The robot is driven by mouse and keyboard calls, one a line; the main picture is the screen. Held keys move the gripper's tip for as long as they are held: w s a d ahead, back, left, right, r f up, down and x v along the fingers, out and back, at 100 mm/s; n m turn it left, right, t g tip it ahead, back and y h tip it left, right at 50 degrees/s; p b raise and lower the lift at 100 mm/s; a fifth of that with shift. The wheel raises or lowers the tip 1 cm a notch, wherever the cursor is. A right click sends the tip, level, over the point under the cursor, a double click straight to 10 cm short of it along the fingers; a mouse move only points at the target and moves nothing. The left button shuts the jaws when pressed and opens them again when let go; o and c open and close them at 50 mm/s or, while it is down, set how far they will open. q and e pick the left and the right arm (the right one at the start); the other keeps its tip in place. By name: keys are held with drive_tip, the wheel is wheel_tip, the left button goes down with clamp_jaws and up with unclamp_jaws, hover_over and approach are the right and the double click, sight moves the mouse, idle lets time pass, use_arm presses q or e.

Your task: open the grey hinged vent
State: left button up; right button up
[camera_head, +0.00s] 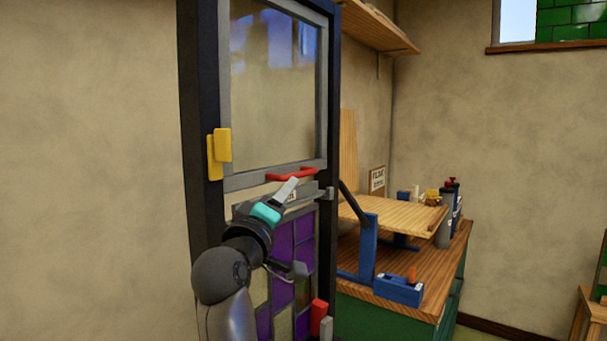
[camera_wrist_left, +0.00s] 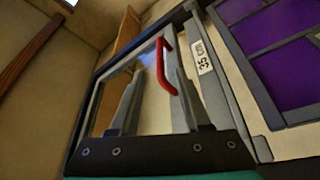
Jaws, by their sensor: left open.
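The grey hinged vent (camera_head: 225,90) is a grey-framed clear pane in the upper part of a dark upright frame. It looks flush with that frame. A red handle (camera_head: 292,173) is on its bottom rail and also shows in the left wrist view (camera_wrist_left: 161,70). My left gripper (camera_head: 288,188), with a teal part behind its fingers, is just below the handle in the head view. In the left wrist view its fingers (camera_wrist_left: 158,75) are apart, with the handle showing between them. I cannot tell whether they touch it. My right gripper is not in view.
A yellow block (camera_head: 219,152) sits on the left side of the frame. Purple leaded panes (camera_head: 283,243) fill the part below. A workbench (camera_head: 400,325) with a raised board (camera_head: 398,215), a blue box (camera_head: 398,290) and bottles stands to the right. A shelf (camera_head: 375,28) hangs above.

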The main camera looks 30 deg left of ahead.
sight(303, 174)
use_arm(q)
drive_tip(key=x, duration=1.1)
drive_tip(key=shift+w+p, duration=0.25)
drive_tip(key=shift+p, duration=0.15)
clamp_jaws()
idle(1.0)
